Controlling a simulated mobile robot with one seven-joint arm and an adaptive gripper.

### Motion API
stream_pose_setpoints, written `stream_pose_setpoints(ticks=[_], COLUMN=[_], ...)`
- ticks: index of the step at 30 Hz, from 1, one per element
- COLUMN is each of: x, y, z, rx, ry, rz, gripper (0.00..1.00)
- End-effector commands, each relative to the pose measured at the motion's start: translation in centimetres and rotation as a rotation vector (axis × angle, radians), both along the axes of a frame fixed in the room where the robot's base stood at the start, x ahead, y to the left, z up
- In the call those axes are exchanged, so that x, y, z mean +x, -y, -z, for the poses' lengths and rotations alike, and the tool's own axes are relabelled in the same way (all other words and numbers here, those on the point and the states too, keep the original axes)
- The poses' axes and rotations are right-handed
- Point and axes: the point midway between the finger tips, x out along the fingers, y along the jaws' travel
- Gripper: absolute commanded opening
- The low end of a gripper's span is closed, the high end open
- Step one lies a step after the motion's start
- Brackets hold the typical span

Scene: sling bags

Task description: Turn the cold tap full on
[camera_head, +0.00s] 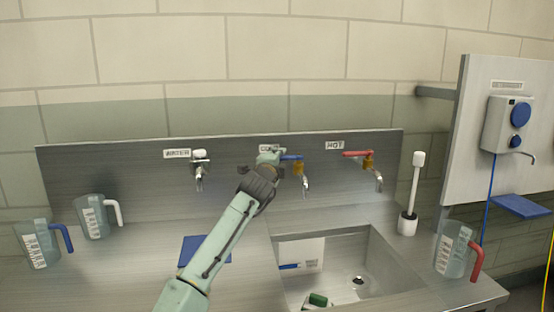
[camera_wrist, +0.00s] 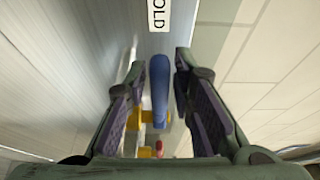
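The cold tap (camera_head: 304,178) has a blue lever, a brass body and a chrome spout, and sits on the steel backsplash under the COLD label. My gripper (camera_head: 272,156) is at the left end of its blue lever (camera_head: 291,158) and partly hides the label. In the wrist view the blue lever (camera_wrist: 159,88) lies between the two open fingers of my gripper (camera_wrist: 160,75), with a visible gap on each side. The brass body (camera_wrist: 140,118) shows beyond the lever. No water shows at the spout.
The hot tap (camera_head: 368,161) with a red lever is to the right, and the water tap (camera_head: 199,170) to the left. The sink basin (camera_head: 372,245) is below. Jugs (camera_head: 95,217) stand at left, another jug (camera_head: 455,250) and a white brush (camera_head: 412,195) at right.

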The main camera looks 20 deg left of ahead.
Motion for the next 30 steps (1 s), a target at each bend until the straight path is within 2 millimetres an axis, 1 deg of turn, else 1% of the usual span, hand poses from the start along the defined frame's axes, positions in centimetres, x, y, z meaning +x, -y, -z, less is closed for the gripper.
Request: stream_pose_setpoints(ticks=[1,9,30], x=[-0.01,-0.01,-0.02], y=[0.00,0.00,0.07], z=[0.01,0.01,0.11], rx=[0.000,0.000,0.000], ry=[0.000,0.000,-0.001], rz=[0.000,0.000,-0.004], gripper=[0.17,0.00,0.00])
